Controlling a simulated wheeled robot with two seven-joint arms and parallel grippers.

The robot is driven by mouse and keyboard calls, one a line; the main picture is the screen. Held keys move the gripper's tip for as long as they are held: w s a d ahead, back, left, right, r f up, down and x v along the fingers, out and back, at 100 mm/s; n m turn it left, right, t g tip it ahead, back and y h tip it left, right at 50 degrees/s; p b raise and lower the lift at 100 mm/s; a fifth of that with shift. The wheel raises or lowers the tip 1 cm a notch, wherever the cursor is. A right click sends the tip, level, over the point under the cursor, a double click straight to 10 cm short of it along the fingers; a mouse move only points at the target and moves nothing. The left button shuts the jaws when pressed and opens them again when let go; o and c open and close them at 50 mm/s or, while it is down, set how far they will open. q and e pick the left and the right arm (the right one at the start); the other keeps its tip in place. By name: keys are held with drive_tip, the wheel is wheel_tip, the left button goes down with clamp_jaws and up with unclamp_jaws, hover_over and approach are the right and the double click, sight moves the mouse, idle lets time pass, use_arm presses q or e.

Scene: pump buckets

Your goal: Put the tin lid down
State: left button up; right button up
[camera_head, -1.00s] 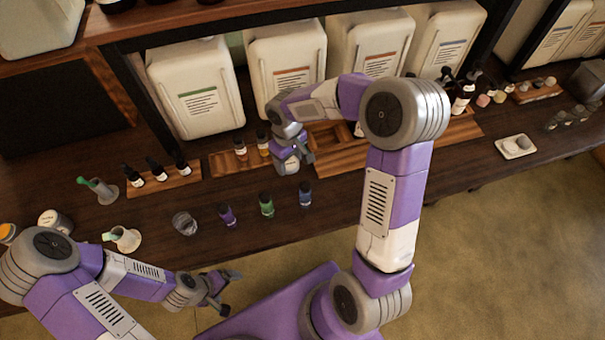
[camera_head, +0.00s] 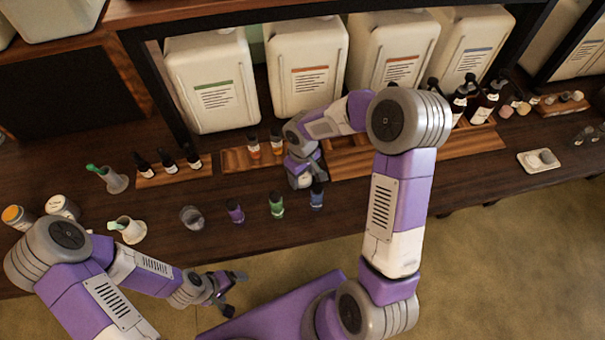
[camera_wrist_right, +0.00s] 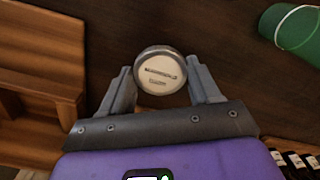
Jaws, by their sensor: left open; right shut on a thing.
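The tin lid (camera_wrist_right: 160,72) is a round disc with a metal rim and a cream face with dark print. It shows in the right wrist view between the fingers of my right gripper (camera_wrist_right: 160,80), which is shut on it. Whether the lid touches the counter cannot be told. My left gripper (camera_head: 232,291) is open and empty, in front of the counter edge.

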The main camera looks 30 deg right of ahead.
sight(302, 178)
drive_tip(key=shift+f, duration=0.25)
drive_tip(key=o, duration=1.2)
drive_tip(key=shift+r, duration=0.1)
drive_tip(key=shift+r, duration=0.3)
wheel_tip(302, 178, up, 12)
drive_tip(key=p, duration=0.4)
drive_tip(key=shift+r, duration=0.15)
